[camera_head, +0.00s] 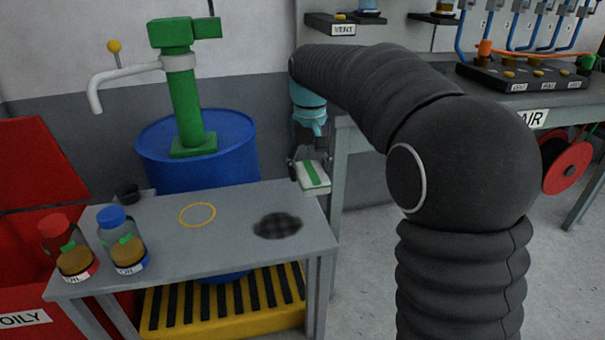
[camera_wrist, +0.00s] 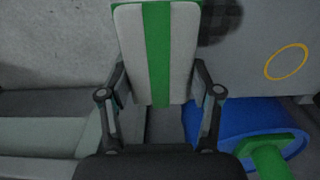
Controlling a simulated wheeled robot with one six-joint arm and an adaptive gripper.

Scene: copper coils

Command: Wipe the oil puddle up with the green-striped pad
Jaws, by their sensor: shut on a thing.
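My gripper (camera_head: 310,170) is shut on the green-striped pad (camera_head: 313,177), a white pad with a green stripe. The pad is held in the air near the right back edge of the grey table, apart from the puddle. The wrist view shows the pad (camera_wrist: 157,50) between the two fingers of my gripper (camera_wrist: 155,95). The oil puddle (camera_head: 278,226) is a dark patch on the right part of the table top. Its edge shows in the wrist view (camera_wrist: 221,20), partly hidden behind the pad.
A blue drum (camera_head: 225,150) with a green pump (camera_head: 186,105) stands behind. A red bin (camera_head: 25,285) stands left.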

